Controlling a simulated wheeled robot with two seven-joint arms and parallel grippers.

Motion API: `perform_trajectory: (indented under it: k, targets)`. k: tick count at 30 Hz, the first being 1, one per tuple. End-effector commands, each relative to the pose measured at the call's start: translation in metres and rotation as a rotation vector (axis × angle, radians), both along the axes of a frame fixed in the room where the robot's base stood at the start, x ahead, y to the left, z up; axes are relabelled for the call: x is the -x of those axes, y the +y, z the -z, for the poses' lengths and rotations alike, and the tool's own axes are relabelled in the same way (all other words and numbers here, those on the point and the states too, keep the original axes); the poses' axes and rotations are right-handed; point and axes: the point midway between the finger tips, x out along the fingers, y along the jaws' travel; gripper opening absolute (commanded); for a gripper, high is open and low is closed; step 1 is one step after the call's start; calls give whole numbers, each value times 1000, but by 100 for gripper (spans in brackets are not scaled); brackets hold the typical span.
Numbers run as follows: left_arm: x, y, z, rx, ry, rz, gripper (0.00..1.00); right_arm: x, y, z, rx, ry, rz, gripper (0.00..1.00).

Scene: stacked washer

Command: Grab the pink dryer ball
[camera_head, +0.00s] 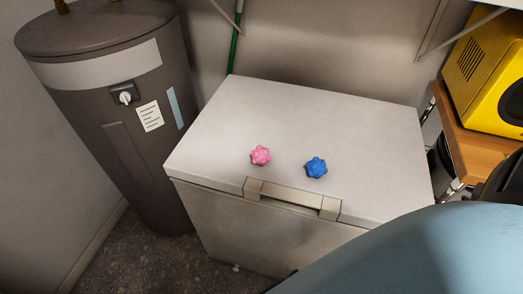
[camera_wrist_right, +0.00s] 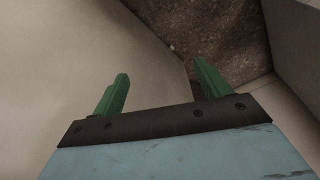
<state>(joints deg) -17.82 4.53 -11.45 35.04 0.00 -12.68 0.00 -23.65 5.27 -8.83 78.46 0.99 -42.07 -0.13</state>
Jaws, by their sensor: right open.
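The pink dryer ball (camera_head: 260,155) is small and knobbly and lies on the white lid of a chest freezer (camera_head: 310,110), near its front edge. A blue dryer ball (camera_head: 316,167) lies just to its right, apart from it. My right gripper (camera_wrist_right: 157,85) shows in the right wrist view with its two green fingers spread and nothing between them. Neither ball shows in that view. In the head view a pale blue part of my arm covers the lower right corner, and neither gripper shows there.
A dark grey water heater (camera_head: 115,100) stands left of the freezer. The freezer's handle (camera_head: 292,198) juts from its front edge below the balls. At right, a yellow appliance (camera_head: 490,75) sits on a wooden shelf (camera_head: 475,150). The rest of the lid is clear.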

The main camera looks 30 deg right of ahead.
Motion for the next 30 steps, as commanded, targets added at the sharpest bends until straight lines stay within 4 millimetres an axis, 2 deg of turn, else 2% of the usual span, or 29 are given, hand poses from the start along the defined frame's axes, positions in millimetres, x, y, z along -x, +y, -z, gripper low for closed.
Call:
perform_trajectory:
  k: [1,3,9,16,18,20,24,27,30]
  targets:
    - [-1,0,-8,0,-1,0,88,-13,2,-28,-4,-21,4,76]
    - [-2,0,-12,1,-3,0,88,-28,3,-59,-8,-38,8,76]
    - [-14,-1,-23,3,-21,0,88,-50,5,-130,-16,-75,15,76]
    - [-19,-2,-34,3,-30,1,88,-66,5,-200,-34,-130,26,76]
    - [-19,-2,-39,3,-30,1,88,-87,1,-228,-85,-240,71,76]
    - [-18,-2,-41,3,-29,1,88,-103,-3,-240,-121,-322,108,76]
    - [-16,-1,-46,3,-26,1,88,-136,-20,-278,-193,-527,197,76]
    - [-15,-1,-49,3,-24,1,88,-154,-37,-306,-231,-671,265,76]
    - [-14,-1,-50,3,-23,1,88,-166,-53,-322,-254,-782,325,76]
